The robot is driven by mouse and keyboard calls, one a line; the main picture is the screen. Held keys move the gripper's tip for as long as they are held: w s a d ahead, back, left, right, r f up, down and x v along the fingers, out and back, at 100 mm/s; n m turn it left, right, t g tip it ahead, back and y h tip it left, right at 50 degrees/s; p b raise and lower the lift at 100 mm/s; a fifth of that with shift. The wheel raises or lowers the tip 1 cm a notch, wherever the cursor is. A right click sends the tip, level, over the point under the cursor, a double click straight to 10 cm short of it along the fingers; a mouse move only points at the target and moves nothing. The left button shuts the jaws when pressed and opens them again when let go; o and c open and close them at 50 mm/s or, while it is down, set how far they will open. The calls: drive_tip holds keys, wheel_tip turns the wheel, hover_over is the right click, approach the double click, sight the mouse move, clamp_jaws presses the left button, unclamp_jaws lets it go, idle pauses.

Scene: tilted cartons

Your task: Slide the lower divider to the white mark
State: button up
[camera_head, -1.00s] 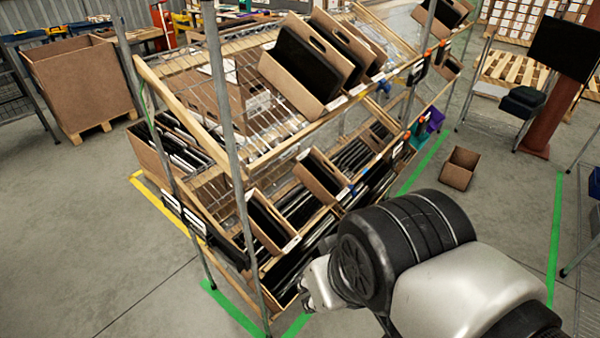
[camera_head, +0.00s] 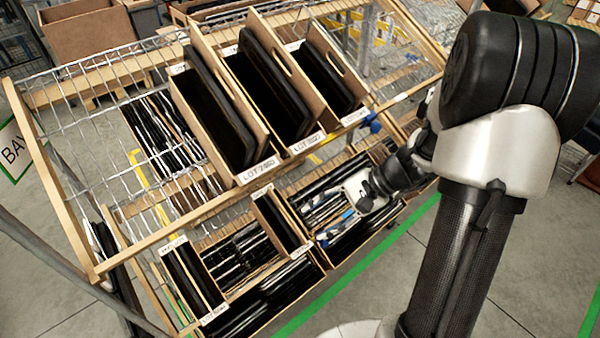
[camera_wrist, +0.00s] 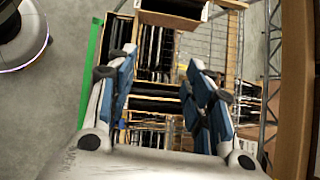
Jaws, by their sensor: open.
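My gripper (camera_head: 332,228) is over the right part of the lower shelf in the head view, its blue-padded fingers pointing down and left. In the wrist view my gripper (camera_wrist: 160,85) has its fingers well apart, with nothing held between them. Below them show rows of dark thin items and light wooden strips. On the lower shelf, a light wooden strip (camera_head: 252,280) runs between rows of dark items; I cannot tell whether it is the lower divider. I cannot pick out the white mark from the white labels along the shelf edges.
Several tilted cartons (camera_head: 262,165) with dark contents stand on the upper shelf, above and left of my gripper. Two narrow cartons, one a left carton (camera_head: 212,312), sit on the lower shelf. Green tape (camera_head: 350,270) marks the floor in front. A wire side panel (camera_wrist: 272,40) is at right in the wrist view.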

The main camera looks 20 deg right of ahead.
drive_tip(key=d+f+m+t+p, duration=0.1)
drive_tip(key=d+f+m+t, duration=0.3)
drive_tip(key=f, duration=0.3)
drive_tip(key=d+f+m+t+h, duration=0.1)
drive_tip(key=d+f+m+t, duration=0.1)
drive_tip(key=d+f+m, duration=0.45)
drive_tip(key=d+f+m+t+p, duration=0.1)
drive_tip(key=d+f+m+t, duration=0.2)
drive_tip(key=f, duration=0.6)
drive_tip(key=m+t+h, duration=0.1)
drive_tip(key=m+h, duration=0.2)
drive_tip(key=m, duration=0.3)
approach(326, 245)
drive_tip(key=shift+n, duration=0.25)
drive_tip(key=b+x, duration=0.3)
drive_tip(key=x, duration=0.6)
drive_tip(key=shift+w+f+b, duration=0.1)
drive_tip(key=shift+f+b, duration=0.05)
drive_tip(key=shift+b, duration=0.25)
clamp_jaws()
